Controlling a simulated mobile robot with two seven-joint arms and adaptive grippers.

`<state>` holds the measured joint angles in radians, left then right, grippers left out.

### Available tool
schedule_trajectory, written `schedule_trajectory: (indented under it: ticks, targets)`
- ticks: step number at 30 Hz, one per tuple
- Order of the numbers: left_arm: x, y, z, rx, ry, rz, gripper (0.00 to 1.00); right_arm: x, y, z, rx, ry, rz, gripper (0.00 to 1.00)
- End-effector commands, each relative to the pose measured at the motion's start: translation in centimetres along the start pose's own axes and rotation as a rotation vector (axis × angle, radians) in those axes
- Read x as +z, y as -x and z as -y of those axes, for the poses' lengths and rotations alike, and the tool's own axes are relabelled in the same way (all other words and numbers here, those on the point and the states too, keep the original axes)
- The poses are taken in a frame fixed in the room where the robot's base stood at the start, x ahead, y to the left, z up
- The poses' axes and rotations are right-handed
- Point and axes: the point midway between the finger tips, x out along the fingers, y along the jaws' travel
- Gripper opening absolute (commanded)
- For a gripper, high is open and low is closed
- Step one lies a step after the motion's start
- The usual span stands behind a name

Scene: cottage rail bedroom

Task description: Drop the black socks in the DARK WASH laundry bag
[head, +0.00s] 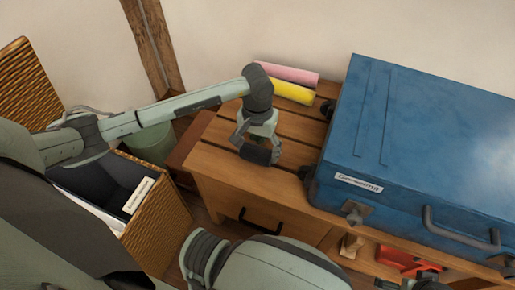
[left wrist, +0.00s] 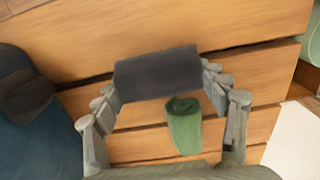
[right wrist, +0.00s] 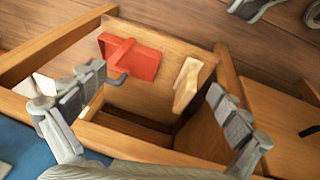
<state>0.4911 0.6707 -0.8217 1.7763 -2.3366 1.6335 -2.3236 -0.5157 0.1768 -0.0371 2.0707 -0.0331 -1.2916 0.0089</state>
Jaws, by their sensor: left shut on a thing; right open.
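The black socks (left wrist: 157,76), a dark grey-black roll, are held between the fingers of my left gripper (left wrist: 162,82). In the head view my left gripper (head: 257,148) is over the near left part of the slatted wooden bench, with the dark roll (head: 256,155) at its fingertips. A wicker hamper (head: 160,222) at the left holds a dark-lined bag (head: 92,183) with a white label (head: 138,196), too small to read. My arm hides part of the hamper. My right gripper (right wrist: 157,85) is open and empty over a wooden compartment.
A pink roll (head: 288,73) and a yellow roll (head: 293,91) lie at the bench's back. A green roll (left wrist: 184,124) lies under the left gripper. A large blue case (head: 420,140) covers the bench's right. A red object (right wrist: 130,58) and wooden block (right wrist: 187,84) are below my right gripper.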

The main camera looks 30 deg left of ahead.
Motion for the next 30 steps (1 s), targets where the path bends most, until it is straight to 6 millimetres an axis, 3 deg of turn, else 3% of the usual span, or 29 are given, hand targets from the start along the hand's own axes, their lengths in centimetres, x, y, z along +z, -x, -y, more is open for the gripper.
schedule_trajectory:
  ticks: [5, 6, 11, 24, 26, 30]
  targets:
    - [0.0, -0.3, 0.0, 0.0, 0.0, 0.0, 0.46, -0.4, 0.5, 0.0, 0.001, -0.001, -0.01, 1.0]
    - [0.0, -0.2, 0.0, 0.0, 0.0, 0.0, 0.73, -0.7, 0.9, 0.0, 0.001, -0.001, -0.018, 1.0]
    - [0.0, -0.2, 0.0, 0.0, 0.0, 0.0, 0.93, -1.0, 1.3, 0.0, 0.002, -0.001, -0.027, 1.0]
    - [0.0, 0.3, 0.0, 0.0, 0.0, 0.0, 0.93, -0.4, 0.8, -0.4, 0.006, 0.005, -0.01, 1.0]
    - [-0.2, 1.0, 0.1, -0.001, 0.0, -0.004, 0.93, 0.0, 0.0, -0.3, 0.006, 0.005, -0.001, 1.0]
    - [-0.2, 3.9, 0.1, -0.001, -0.001, -0.006, 0.93, 0.1, 0.1, -0.3, 0.007, 0.005, 0.002, 1.0]
